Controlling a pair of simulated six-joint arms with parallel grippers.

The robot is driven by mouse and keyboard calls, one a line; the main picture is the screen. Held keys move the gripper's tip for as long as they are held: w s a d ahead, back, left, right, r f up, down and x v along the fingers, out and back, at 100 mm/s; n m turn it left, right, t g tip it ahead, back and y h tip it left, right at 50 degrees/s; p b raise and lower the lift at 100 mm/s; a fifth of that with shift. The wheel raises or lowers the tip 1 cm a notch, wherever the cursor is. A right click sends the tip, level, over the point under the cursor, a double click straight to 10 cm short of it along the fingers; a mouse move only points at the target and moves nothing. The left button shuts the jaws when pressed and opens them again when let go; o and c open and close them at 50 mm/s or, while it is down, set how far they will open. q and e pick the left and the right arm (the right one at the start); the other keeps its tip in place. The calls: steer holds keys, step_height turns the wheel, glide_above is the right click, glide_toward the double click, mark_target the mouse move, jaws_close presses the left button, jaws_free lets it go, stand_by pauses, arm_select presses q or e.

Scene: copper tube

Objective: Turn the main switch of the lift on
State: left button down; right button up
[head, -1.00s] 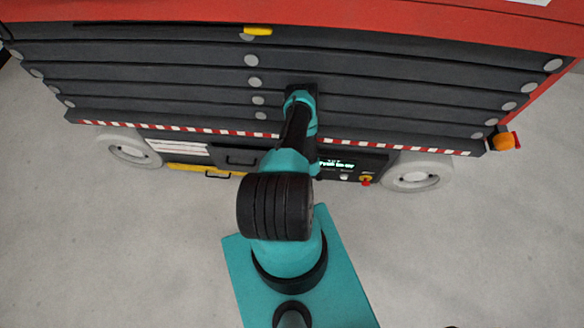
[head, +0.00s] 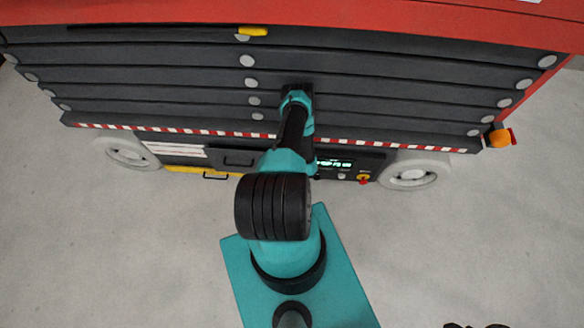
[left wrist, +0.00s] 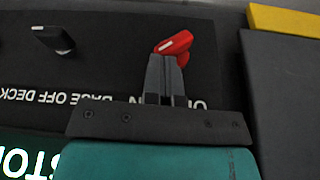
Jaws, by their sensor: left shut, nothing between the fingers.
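In the left wrist view a red switch knob (left wrist: 176,43) with a white mark sits on a black panel (left wrist: 115,70), tilted up to the right. My left gripper (left wrist: 165,62) is shut and empty, its tips at the knob's lower edge; I cannot tell whether they touch it. In the head view the lift (head: 180,75) spans the picture. My left arm reaches up to it and hides its own gripper. The lift's control panel (head: 375,162) shows right of the arm. My right gripper is not clearly seen.
A black knob (left wrist: 52,40) is left of the red one, above upside-down lettering reading BASE OFF DECK. Clear floor (head: 440,240) lies in front of the lift.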

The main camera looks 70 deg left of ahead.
arm_select(q)
steer(key=shift+s+a+f, duration=0.15)
steer(key=shift+s, duration=0.25)
steer(key=shift+s+a+f, duration=0.1)
steer(key=shift+s+a, duration=0.05)
steer(key=shift+s, duration=0.3)
